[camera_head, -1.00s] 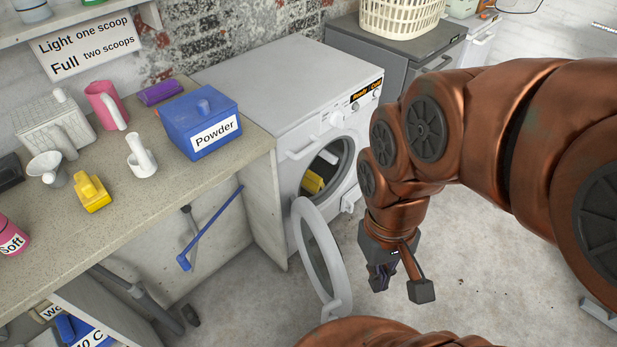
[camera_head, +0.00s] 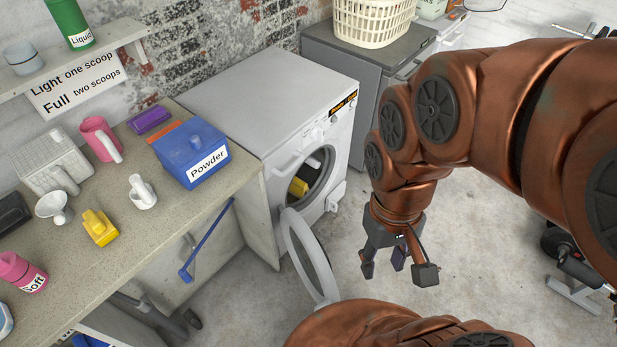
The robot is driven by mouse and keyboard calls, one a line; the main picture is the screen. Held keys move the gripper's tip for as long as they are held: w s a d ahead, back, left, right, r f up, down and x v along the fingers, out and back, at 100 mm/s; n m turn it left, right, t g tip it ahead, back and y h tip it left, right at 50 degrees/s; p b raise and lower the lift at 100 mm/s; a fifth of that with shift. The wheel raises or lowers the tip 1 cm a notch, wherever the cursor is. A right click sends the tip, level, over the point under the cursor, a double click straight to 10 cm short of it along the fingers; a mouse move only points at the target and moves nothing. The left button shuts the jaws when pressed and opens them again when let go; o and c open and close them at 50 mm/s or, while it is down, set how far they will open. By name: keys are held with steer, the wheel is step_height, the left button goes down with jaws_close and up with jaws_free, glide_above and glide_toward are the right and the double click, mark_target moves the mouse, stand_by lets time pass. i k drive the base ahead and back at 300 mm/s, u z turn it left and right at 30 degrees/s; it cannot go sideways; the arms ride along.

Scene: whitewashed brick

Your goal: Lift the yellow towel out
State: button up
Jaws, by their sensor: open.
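The yellow towel (camera_head: 298,187) shows as a small yellow patch inside the drum of the white washing machine (camera_head: 262,95); most of it is hidden. The machine's round door (camera_head: 310,258) stands open, swung out toward the front. A white item lies above the yellow patch in the drum opening, too small to make out. My gripper (camera_head: 400,272) is open and empty, pointing down over the floor. It is to the right of the open door and apart from it.
A worktop (camera_head: 150,235) on the left holds a blue Powder box (camera_head: 190,152), a pink mug (camera_head: 100,138) and a yellow scoop (camera_head: 100,227). A grey machine (camera_head: 345,60) with a cream basket (camera_head: 372,20) stands behind.

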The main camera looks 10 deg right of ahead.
mark_target(298, 188)
steer(key=z, duration=1.4)
steer(key=i, duration=3.55)
steer(key=u, duration=5.6)
